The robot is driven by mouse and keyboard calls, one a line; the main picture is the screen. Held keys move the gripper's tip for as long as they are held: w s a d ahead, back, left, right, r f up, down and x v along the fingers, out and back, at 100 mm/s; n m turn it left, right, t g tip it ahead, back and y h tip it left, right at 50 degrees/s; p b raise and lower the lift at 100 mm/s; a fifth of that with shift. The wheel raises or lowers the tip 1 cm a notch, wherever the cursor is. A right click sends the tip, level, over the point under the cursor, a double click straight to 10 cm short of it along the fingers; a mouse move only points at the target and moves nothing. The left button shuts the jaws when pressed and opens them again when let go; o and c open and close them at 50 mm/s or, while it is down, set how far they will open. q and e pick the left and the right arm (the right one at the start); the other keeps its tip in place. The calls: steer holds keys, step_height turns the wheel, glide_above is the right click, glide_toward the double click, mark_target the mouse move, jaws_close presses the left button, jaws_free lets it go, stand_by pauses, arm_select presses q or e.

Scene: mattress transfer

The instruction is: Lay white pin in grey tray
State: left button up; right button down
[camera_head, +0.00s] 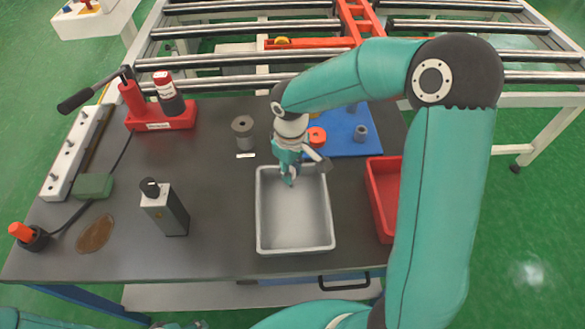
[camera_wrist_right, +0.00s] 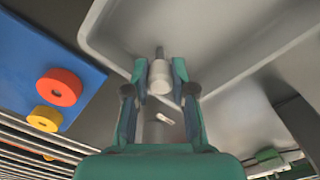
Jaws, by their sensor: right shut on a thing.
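The grey tray (camera_head: 328,225) is a shallow rectangular bin on the dark bench, empty as far as I see. My right gripper (camera_head: 290,178) is over its far end, pointing down. In the right wrist view my right gripper (camera_wrist_right: 158,72) is shut on the white pin (camera_wrist_right: 159,78), a pale cylinder with a thinner dark grey tip. The pin is between the fingers, with the tray (camera_wrist_right: 105,30) beyond it. In the head view the pin is mostly hidden by the gripper. Only a sliver of what seems my left gripper (camera_head: 182,325) shows at the bottom edge.
A grey cylinder (camera_head: 242,128) stands behind the tray. A blue mat (camera_head: 345,140) with an orange ring (camera_head: 317,136) and a red bin (camera_head: 377,205) are to the right.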

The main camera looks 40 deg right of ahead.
mark_target(291, 170)
steer(key=c, duration=1)
jaws_free()
steer(key=shift+o, duration=0.2)
step_height(291, 170, up, 12)
steer(key=shift+a, duration=0.1)
